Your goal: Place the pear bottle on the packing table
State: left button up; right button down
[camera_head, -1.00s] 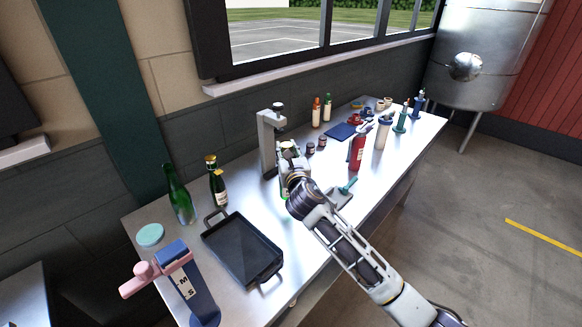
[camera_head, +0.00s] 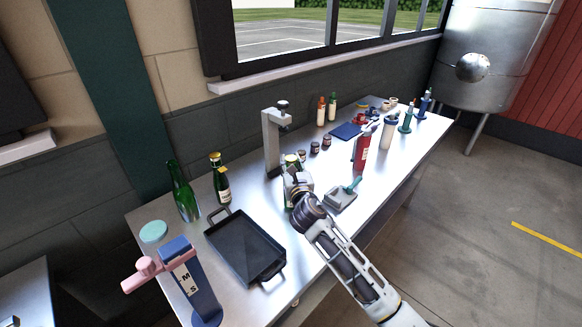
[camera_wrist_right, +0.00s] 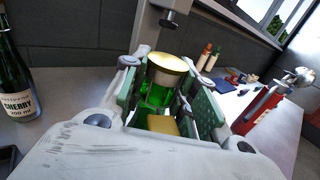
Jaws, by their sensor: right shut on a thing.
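My right gripper (camera_head: 296,183) is over the metal workbench, in front of the grey press stand. In the right wrist view its green-padded fingers (camera_wrist_right: 166,100) are shut around a green bottle (camera_wrist_right: 157,94) with a gold cap. The bottle looks upright; its label is hidden, so I cannot read whether it says pear. My left gripper is not in view.
The grey press stand (camera_head: 271,140) is just behind the gripper. A black tray (camera_head: 245,247), a green bottle (camera_head: 184,195) and a blue-and-pink device (camera_head: 190,280) are on the left. A grey-teal tool (camera_head: 342,196) is close right. Another metal surface (camera_head: 25,295) shows at lower left.

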jog(key=shift+f, duration=0.25)
jog(key=c, duration=1.1)
grip_release()
jog(key=shift+s+d, duration=0.4)
jog(key=shift+s, duration=1.55)
jog(key=shift+s+d, duration=0.35)
jog(key=shift+s, duration=1.65)
jog(key=shift+s+d, duration=0.4)
jog(key=shift+s, duration=1.55)
